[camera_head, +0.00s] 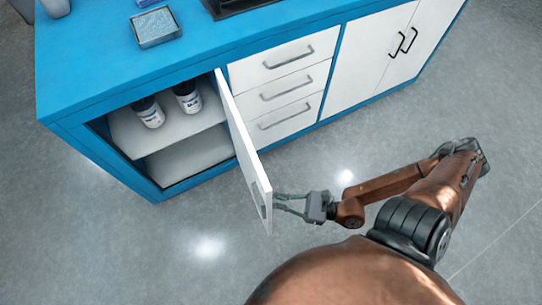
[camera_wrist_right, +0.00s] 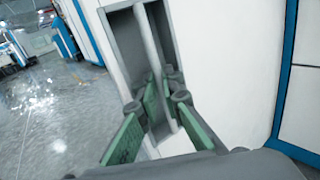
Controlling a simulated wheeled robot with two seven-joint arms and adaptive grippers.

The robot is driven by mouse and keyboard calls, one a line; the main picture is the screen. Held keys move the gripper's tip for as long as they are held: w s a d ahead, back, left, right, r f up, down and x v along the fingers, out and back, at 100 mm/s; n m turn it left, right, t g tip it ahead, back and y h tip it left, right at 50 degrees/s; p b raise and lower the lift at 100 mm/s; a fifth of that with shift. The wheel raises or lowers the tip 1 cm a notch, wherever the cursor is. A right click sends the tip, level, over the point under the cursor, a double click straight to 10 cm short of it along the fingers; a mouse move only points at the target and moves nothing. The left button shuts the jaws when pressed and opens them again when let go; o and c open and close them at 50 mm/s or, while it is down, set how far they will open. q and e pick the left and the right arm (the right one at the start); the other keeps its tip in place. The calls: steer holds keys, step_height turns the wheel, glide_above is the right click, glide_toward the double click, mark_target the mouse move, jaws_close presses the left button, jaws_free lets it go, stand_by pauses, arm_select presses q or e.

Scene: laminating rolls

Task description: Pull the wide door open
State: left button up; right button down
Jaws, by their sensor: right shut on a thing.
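The wide white door (camera_head: 243,150) on the left of the blue cabinet stands swung well out from its opening, seen nearly edge-on. It fills much of the right wrist view (camera_wrist_right: 225,60). Its grey upright bar handle (camera_wrist_right: 147,50) sits in a dark recess; the recess shows near the door's outer edge in the head view. My right gripper (camera_head: 279,203) is at this handle. In the wrist view its green-padded fingers (camera_wrist_right: 158,108) are shut around the bar's lower part. My left gripper is out of view.
The open compartment holds a shelf (camera_head: 175,132) with two dark-capped bottles (camera_head: 149,112). White drawers (camera_head: 282,96) and closed double doors (camera_head: 378,55) stand to the right. A grey tray (camera_head: 155,28) sits on the blue top. The floor in front is clear.

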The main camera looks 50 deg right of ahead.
steer(key=c, duration=2.4)
jaws_free()
steer(key=shift+w+d+r, duration=0.15)
steer(key=shift+w+d, duration=0.45)
steer(key=shift+w, duration=0.1)
steer(key=shift+s, duration=0.1)
steer(key=shift+s+d, duration=0.1)
steer(key=shift+s, duration=0.2)
steer(key=v, duration=1.1)
steer(key=shift+s, duration=0.3)
